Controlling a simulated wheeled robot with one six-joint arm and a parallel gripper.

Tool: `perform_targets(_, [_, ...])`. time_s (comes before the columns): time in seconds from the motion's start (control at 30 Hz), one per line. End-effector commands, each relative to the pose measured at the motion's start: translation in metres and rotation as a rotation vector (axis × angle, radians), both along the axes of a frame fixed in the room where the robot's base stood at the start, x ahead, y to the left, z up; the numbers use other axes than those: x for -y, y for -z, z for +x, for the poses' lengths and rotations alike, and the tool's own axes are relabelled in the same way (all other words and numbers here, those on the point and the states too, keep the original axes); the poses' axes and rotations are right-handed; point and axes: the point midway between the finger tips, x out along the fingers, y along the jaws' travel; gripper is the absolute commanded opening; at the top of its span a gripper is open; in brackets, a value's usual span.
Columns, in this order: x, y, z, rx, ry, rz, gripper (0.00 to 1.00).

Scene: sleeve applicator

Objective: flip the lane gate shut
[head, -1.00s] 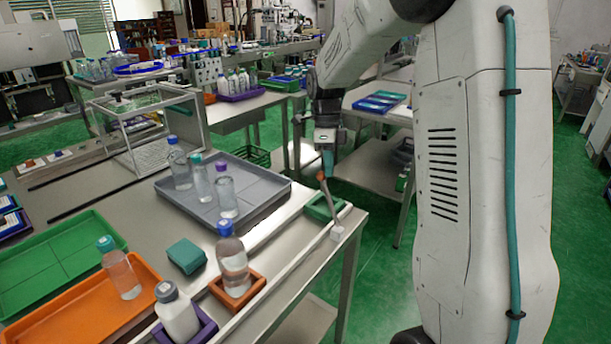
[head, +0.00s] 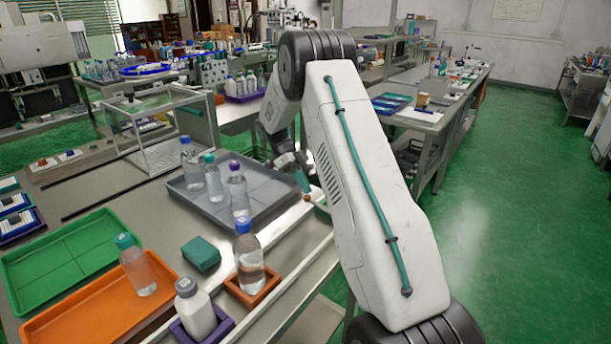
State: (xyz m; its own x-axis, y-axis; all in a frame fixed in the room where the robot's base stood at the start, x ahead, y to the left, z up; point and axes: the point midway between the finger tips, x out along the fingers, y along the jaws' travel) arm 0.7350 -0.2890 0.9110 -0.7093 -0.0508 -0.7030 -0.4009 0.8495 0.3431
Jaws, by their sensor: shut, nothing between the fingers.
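The lane gate is a thin lever at the right end of the steel bench. Only its small orange-brown end (head: 307,198) shows clearly; my arm hides the rest, so I cannot tell whether it is shut. My gripper (head: 304,184) has teal fingertips and points down just above and beside that end. It is shut and empty. I cannot tell whether it touches the lever.
A grey tray (head: 262,212) with several capped bottles lies just left of my gripper. A bottle (head: 248,255) stands in an orange holder nearer the front, beside a green block (head: 201,254). Green floor (head: 500,240) is clear to the right.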

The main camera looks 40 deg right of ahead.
Motion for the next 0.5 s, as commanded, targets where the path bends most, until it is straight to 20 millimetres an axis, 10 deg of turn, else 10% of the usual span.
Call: perform_targets(0.5, [0.005, 0.042, 0.004, 0.0, 0.011, 0.002, 0.0])
